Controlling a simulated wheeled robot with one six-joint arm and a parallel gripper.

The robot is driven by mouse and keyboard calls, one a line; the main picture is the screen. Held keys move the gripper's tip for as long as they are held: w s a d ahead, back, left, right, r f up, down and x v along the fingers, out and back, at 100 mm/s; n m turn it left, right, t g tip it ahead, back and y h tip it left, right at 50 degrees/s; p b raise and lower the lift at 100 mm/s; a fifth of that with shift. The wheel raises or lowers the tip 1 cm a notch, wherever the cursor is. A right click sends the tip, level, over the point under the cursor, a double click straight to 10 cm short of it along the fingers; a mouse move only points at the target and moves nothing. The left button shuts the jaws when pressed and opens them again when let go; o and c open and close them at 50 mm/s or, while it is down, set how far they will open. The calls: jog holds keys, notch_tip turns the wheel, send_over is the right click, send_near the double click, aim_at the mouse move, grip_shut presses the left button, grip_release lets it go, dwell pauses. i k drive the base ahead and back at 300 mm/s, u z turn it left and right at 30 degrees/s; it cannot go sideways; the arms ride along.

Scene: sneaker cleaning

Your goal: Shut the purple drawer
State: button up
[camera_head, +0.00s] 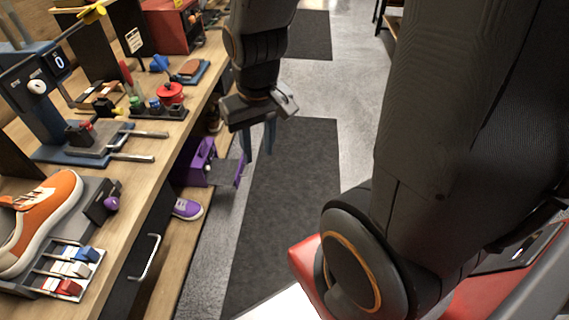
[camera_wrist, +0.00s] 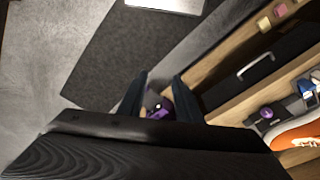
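The purple drawer (camera_head: 240,171) sticks out from a purple housing (camera_head: 195,162) under the workbench edge, over the aisle. Its upright front stands apart from the housing, with a grey part between them, so it looks pulled out. My gripper (camera_head: 259,152) points down just above and beside the drawer front. Its two dark fingers are apart with nothing visibly held. In the wrist view, a purple part (camera_wrist: 157,105) shows between the open fingers (camera_wrist: 160,88), partly hidden by the gripper body. I cannot tell whether a finger touches the drawer.
The wooden workbench (camera_head: 140,205) runs along the left, with an orange sneaker (camera_head: 42,222), clamps and small tools on it. A purple sneaker (camera_head: 187,209) sits on the lower shelf. A black drawer with a metal handle (camera_head: 145,258) is nearer. The dark floor mat (camera_head: 285,200) is clear.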

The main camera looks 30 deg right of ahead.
aim_at(226, 172)
jog(key=z, duration=0.2)
jog(key=k, duration=1.05)
jog(key=z, duration=0.7)
jog(key=i, duration=1.3)
jog(key=u, duration=0.9)
